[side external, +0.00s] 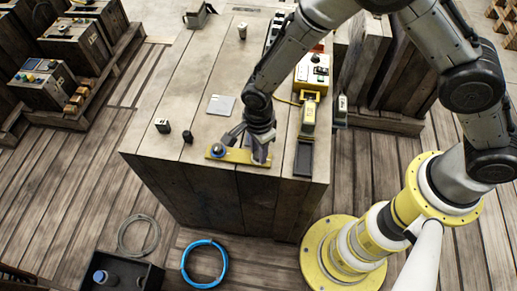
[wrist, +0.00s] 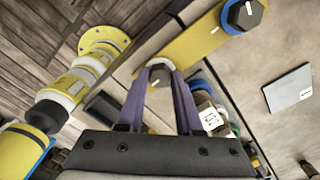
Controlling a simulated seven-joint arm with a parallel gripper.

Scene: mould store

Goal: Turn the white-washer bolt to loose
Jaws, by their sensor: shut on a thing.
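A yellow plate (side external: 238,155) lies near the front edge of the wooden crate top, and it also shows in the wrist view (wrist: 195,42). At its far end from my gripper sits a dark bolt with a blue washer (wrist: 243,14), seen in the side view too (side external: 217,150). At the other end is a dark-headed bolt (wrist: 160,72) with a pale rim under the head, apparently the white-washer bolt. My gripper (wrist: 160,78) is shut on that bolt's head, one finger on each side. In the side view my gripper (side external: 261,150) hides most of this bolt.
On the crate top, a grey card (side external: 221,105) and small black pieces (side external: 162,126) lie left of the plate. A black tray (side external: 303,157) and a yellow device (side external: 312,70) stand to the right. A blue hose coil (side external: 205,263) lies on the floor.

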